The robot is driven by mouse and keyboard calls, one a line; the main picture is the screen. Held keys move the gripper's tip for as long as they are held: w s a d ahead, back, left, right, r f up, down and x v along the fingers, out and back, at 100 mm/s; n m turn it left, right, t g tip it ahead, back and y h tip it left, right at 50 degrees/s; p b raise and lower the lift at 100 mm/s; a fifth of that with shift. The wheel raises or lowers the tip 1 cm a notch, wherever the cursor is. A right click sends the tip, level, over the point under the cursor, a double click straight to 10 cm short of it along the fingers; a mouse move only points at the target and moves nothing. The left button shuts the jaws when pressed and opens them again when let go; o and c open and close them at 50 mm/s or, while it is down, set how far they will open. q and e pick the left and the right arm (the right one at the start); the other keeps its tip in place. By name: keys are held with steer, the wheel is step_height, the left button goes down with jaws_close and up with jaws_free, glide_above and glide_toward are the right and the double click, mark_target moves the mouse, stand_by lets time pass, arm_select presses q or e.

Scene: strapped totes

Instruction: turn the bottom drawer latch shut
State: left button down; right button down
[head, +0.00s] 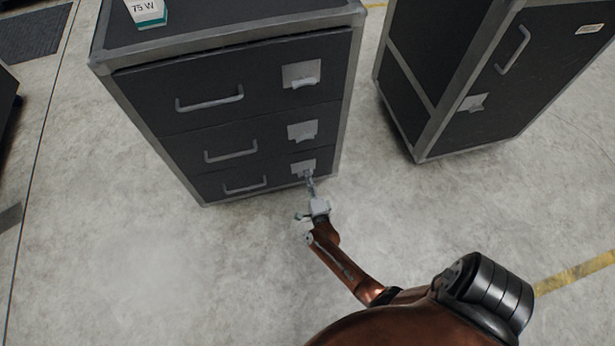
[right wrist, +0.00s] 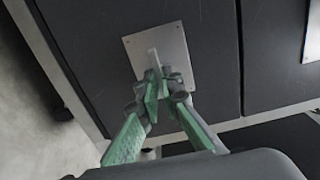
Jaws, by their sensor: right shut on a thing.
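The bottom drawer (head: 222,185) is the lowest of three dark drawers in a metal-edged cabinet, and its front looks flush with the others. Its latch plate (head: 298,166) is at the drawer's right side; it also shows in the right wrist view as a pale square plate (right wrist: 134,46). A thin latch handle (right wrist: 153,57) stands out from the plate. My right gripper (head: 309,181) reaches the latch from the front. In the right wrist view its green-padded fingers (right wrist: 160,84) are shut on the handle, partly hiding its end. My left gripper is not in view.
The middle latch (head: 302,131) and top latch (head: 301,75) sit above, beside grey drawer handles (head: 230,151). A white and teal box (head: 147,12) stands on the cabinet. A second dark cabinet (head: 545,70) stands at the right. The floor in front is clear.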

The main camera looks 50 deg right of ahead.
steer(key=shift+w+d+r, duration=0.1)
steer(key=shift+r, duration=0.1)
steer(key=c, duration=2.1)
jaws_free()
steer(key=shift+f, duration=0.1)
steer(key=shift+f, duration=0.1)
